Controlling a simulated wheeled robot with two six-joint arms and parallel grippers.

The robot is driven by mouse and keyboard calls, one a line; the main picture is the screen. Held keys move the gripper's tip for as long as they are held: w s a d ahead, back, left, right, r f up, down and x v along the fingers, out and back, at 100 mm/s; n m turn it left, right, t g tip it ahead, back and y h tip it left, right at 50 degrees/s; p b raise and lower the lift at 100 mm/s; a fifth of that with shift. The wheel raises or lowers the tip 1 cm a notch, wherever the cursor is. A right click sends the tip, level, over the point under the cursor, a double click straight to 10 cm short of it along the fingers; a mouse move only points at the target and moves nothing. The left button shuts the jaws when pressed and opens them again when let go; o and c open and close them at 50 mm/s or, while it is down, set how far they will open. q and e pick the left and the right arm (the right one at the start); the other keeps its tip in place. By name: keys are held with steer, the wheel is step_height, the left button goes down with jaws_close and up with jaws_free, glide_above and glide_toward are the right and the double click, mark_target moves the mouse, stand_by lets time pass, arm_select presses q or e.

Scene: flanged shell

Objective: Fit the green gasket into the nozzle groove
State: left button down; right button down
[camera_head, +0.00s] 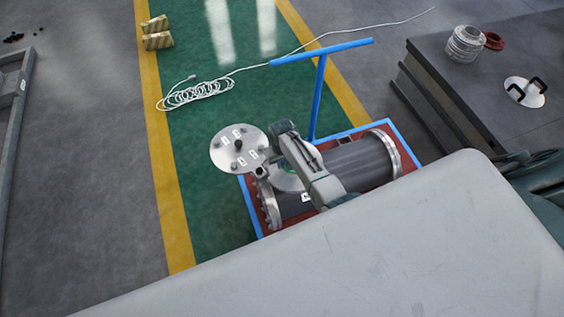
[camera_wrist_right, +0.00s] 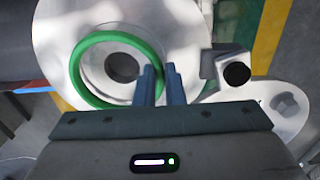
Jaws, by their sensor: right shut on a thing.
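The green gasket (camera_wrist_right: 84,92) is a ring over the pale nozzle face (camera_wrist_right: 52,40) in the right wrist view, roughly centred around the dark bore (camera_wrist_right: 121,67). My right gripper (camera_wrist_right: 159,75) is shut on the right-hand side of the ring. I cannot tell whether the gasket lies in the groove or just above it. In the head view a sliver of green gasket (camera_head: 290,169) shows beside my right arm, which hides much of the nozzle. The grey shell (camera_head: 352,165) lies on its side. My left gripper is not in view.
A round cover plate (camera_head: 228,157) stands out left of the nozzle. The shell rests on a red cart with a blue handle (camera_head: 322,52). A coiled white cable (camera_head: 200,94) lies on the green floor. A dark table (camera_head: 480,80) at right holds metal rings (camera_head: 465,44).

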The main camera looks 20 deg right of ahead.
steer(key=shift+f+b, duration=0.7)
steer(key=shift+f, duration=0.3)
steer(key=c, duration=1.4)
jaws_free()
steer(key=shift+c, duration=0.2)
steer(key=shift+r, duration=0.1)
step_height(320, 180, up, 11)
steer(key=shift+f, duration=0.2)
